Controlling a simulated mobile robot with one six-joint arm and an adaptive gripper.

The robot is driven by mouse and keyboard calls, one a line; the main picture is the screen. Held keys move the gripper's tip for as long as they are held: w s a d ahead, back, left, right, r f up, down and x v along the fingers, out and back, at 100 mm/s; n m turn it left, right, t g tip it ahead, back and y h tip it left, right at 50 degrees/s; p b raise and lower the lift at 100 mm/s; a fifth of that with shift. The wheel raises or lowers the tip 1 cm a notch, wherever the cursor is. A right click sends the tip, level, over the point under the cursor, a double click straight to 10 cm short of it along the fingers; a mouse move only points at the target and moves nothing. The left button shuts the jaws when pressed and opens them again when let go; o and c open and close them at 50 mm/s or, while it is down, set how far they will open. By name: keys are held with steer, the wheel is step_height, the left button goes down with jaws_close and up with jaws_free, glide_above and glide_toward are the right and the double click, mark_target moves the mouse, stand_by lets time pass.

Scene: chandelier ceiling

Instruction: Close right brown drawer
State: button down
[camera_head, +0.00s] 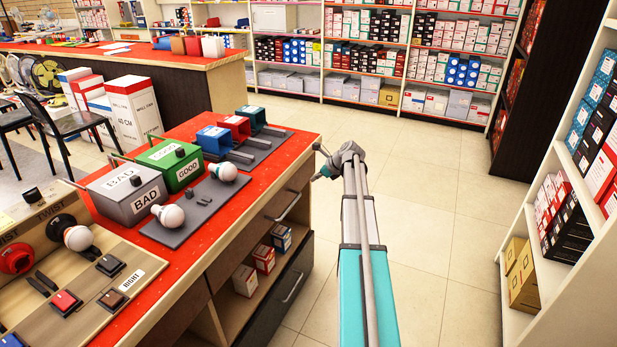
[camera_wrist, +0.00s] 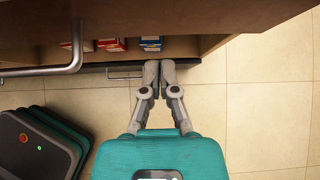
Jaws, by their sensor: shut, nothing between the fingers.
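The counter's side facing my arm has an upper dark brown drawer front (camera_head: 262,222) with a bar handle; its handle looms large in the wrist view (camera_wrist: 45,72). Below it, a lower dark drawer (camera_head: 280,304) stands pulled out, with small boxes inside and a bar handle on its front. In the wrist view its dark front edge (camera_wrist: 190,61) runs across near the top. My gripper (camera_wrist: 158,64) is shut and empty, its fingertips at this edge, right of the lower handle. I cannot tell whether they touch. In the head view the fingers do not show clearly.
The red countertop (camera_head: 232,208) holds several coloured boxes, bulbs and a tan panel. White shelves (camera_head: 528,200) with boxes stand at the right, more along the back. The tiled floor (camera_head: 430,250) between counter and shelves is clear.

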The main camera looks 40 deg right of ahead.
steer(key=p+v, duration=0.5)
steer(key=v, duration=0.4)
steer(key=shift+p, duration=0.3)
steer(key=shift+a, duration=0.15)
